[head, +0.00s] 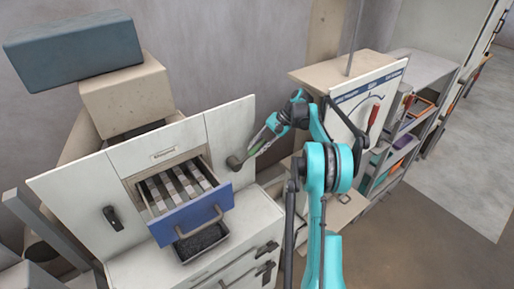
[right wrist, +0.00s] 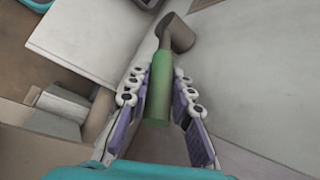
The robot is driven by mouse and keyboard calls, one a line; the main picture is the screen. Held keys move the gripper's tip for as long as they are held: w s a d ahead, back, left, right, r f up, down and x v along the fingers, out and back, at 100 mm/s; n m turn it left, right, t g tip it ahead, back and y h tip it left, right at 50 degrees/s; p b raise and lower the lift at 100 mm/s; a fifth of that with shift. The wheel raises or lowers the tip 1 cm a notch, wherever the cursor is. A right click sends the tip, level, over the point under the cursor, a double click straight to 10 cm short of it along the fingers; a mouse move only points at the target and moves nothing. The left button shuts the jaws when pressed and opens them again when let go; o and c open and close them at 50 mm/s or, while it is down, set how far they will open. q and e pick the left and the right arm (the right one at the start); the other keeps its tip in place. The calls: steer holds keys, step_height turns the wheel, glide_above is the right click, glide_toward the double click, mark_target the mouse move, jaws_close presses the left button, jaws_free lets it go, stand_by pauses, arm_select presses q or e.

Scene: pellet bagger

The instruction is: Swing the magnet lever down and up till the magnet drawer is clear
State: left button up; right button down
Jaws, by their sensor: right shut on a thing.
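The magnet lever has a green grip (right wrist: 158,95) on a grey pivot (head: 236,162), on the white panel right of the drawer. In the head view the lever points up and to the right. My right gripper (right wrist: 160,108) is shut on the green grip, one finger on each side. The magnet drawer (head: 190,220) has a blue front with a handle and stands pulled out. Several pale bars (head: 178,186) with darker patches lie in it; I cannot tell how much clings to them. My left gripper is out of view.
A tray with dark bits (head: 203,243) sits under the drawer. A black handle (head: 112,218) is on the left panel. A board with a red lever (head: 373,115) and a shelf rack (head: 408,140) stand to the right. Open floor lies at far right.

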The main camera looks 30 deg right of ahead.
steer(key=c, duration=1.3)
jaws_free()
step_height(320, 180, up, 10)
steer(key=shift+f, duration=0.1)
steer(key=shift+c, duration=0.5)
